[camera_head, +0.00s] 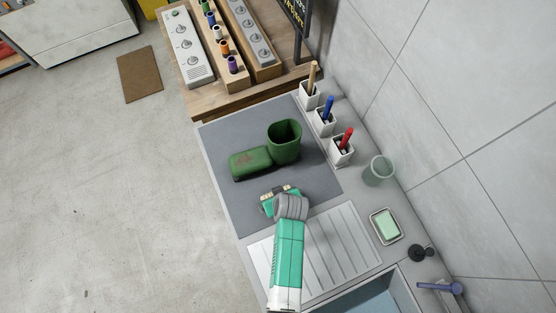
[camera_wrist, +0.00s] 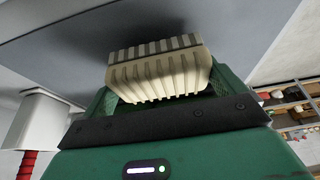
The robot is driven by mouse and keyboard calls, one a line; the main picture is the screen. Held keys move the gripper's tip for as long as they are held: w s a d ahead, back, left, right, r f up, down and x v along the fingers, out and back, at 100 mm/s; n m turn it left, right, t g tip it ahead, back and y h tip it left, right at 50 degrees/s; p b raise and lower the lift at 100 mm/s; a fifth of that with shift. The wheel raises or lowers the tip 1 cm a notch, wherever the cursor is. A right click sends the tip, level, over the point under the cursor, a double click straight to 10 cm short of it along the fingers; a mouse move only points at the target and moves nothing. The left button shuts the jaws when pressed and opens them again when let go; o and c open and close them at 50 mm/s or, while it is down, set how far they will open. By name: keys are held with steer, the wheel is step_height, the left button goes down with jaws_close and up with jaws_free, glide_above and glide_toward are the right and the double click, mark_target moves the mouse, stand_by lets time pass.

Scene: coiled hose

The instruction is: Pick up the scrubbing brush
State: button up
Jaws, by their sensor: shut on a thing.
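The scrubbing brush (camera_wrist: 158,75) is a pale block with ribbed, cream tufts, between the two green fingers of my gripper (camera_wrist: 165,92) in the wrist view. My gripper is shut on it. In the head view my gripper (camera_head: 280,200) is over the front part of the dark grey mat (camera_head: 232,205), by the ribbed drainboard. Only a small cream and dark striped part of the brush (camera_head: 291,189) shows there, the rest hidden by the gripper. I cannot tell whether the brush touches the mat.
A green case (camera_head: 249,164) and an open green cup (camera_head: 285,142) stand behind my gripper. White holders (camera_head: 325,123) with coloured handles line the wall side. A clear tumbler (camera_head: 378,172), soap dish (camera_head: 386,227) and sink (camera_head: 368,292) lie to the right. The mat's left part is clear.

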steer(key=shift+v, duration=1.05)
steer(key=s+d, duration=0.1)
steer(key=s, duration=0.4)
steer(key=s+d+r, duration=0.1)
steer(key=s, duration=0.4)
steer(key=s+d+b, duration=0.1)
steer(key=s, duration=0.4)
steer(key=shift+d+r, duration=0.1)
steer(key=shift+r, duration=0.15)
steer(key=shift+o, duration=0.7)
steer(key=shift+w, duration=0.1)
